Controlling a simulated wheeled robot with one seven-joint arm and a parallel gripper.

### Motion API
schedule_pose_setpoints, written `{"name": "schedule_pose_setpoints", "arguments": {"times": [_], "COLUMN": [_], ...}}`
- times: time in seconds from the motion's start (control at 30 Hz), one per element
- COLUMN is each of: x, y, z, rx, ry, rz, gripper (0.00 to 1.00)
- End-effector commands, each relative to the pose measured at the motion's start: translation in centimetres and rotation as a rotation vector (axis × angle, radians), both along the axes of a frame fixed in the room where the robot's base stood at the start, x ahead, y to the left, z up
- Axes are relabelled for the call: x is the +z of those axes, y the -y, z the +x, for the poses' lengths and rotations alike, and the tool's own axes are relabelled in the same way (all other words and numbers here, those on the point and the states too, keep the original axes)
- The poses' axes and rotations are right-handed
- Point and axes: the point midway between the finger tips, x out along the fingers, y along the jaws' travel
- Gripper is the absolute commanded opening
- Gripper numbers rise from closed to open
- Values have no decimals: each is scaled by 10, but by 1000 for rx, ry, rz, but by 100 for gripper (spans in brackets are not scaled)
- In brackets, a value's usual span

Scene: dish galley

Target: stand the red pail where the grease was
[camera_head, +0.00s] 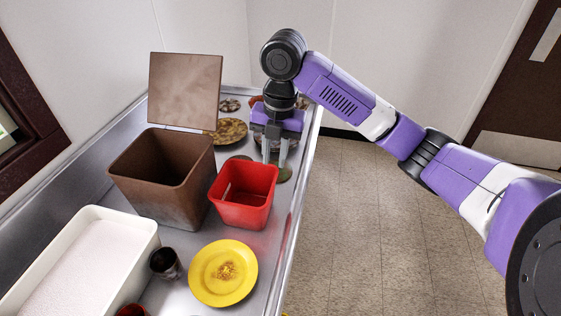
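The red pail (243,212) stands upright on the metal counter, beside a brown bin. Its inside looks empty from here. My gripper (275,166) points down just behind the pail's far right edge. Its two fingers are apart, with a gap between them, and I see nothing held in the gap. The left fingertip is partly hidden by the pail's rim. A dull greenish-brown patch (285,174) shows at the right fingertip; I cannot tell whether it is grease. A darker patch behind the pail is mostly hidden.
The brown bin (165,192) has a raised lid (185,90). A white tub (85,262), dark cup (166,264) and soiled yellow plate (223,289) stand nearer. Several soiled dishes, including a brownish plate (228,132), lie at the back. The counter's right edge is close to the pail.

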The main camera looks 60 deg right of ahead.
Motion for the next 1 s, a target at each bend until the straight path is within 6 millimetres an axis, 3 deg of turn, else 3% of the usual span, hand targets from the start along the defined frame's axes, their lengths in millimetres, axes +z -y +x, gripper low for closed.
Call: {"name": "schedule_pose_setpoints", "arguments": {"times": [0.17,0.27,0.37,0.5,0.63,0.8,1.0], "x": [2,-3,-11,-16,-13,-7,-12], "y": [-2,-20,-60,-137,-197,-261,-309], "z": [1,13,40,82,109,126,121], "rx": [0,-11,-45,-149,-275,-476,-759], "ry": [5,46,142,308,426,528,581], "rz": [5,42,132,332,525,777,1041], "gripper": [24,24,24,24,24,24,24]}}
